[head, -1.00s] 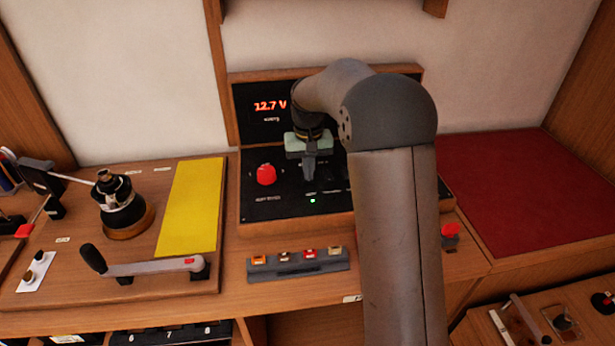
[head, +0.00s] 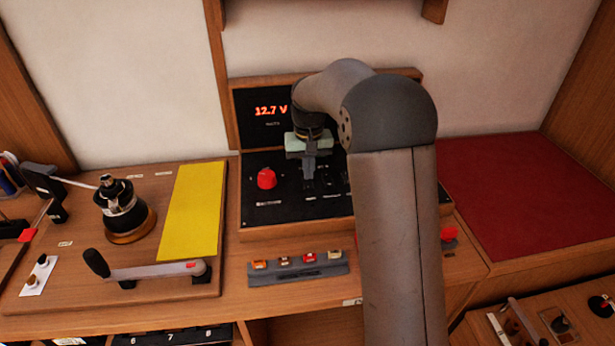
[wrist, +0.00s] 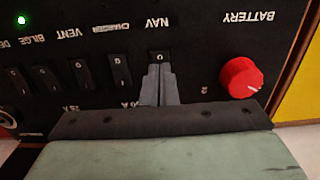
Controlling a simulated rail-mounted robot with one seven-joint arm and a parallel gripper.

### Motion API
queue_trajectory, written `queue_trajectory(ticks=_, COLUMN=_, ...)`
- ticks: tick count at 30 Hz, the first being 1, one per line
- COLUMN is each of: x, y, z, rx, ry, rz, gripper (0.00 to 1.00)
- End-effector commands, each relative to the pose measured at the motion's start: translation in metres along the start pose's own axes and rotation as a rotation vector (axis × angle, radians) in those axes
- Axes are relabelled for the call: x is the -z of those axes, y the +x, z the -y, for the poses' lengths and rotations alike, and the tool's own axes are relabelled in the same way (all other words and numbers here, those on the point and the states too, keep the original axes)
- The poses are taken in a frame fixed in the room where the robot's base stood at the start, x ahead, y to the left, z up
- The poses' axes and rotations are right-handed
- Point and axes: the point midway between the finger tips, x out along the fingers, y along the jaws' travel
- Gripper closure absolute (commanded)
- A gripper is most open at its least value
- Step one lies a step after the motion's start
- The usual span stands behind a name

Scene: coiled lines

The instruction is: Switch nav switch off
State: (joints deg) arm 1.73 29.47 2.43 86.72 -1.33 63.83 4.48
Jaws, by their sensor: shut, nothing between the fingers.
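The nav switch (wrist: 160,57) is a small black rocker under the NAV label on the black panel, in the wrist view. My gripper (wrist: 158,75) is shut and empty, with its fingertips at the near edge of this rocker and covering its lower part. Whether they touch it I cannot tell. In the head view my gripper (head: 308,183) points down at the panel (head: 275,212), and the switch is hidden there. No lit lamp shows by the NAV label.
A red battery knob (wrist: 241,78) is beside the nav switch; it also shows in the head view (head: 266,178). Rockers for charger (wrist: 120,69), vent (wrist: 82,74) and bilge (wrist: 45,79) form a row. A green lamp (wrist: 20,19) is lit at the far left.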

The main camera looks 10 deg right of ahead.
Motion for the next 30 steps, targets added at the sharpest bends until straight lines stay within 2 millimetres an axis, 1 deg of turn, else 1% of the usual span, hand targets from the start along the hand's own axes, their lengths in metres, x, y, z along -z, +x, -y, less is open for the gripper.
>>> queue_trajectory(ticks=1, x=0.0, y=-0.008, z=0.0, rx=0.0, ry=0.0, rz=-0.001, gripper=1.0)
queue_trajectory(ticks=16, x=0.0, y=-0.046, z=0.0, rx=0.0, ry=0.0, rz=0.001, gripper=1.0)
queue_trajectory(ticks=30, x=0.0, y=-0.047, z=0.0, rx=0.0, ry=0.0, rz=0.0, gripper=1.0)
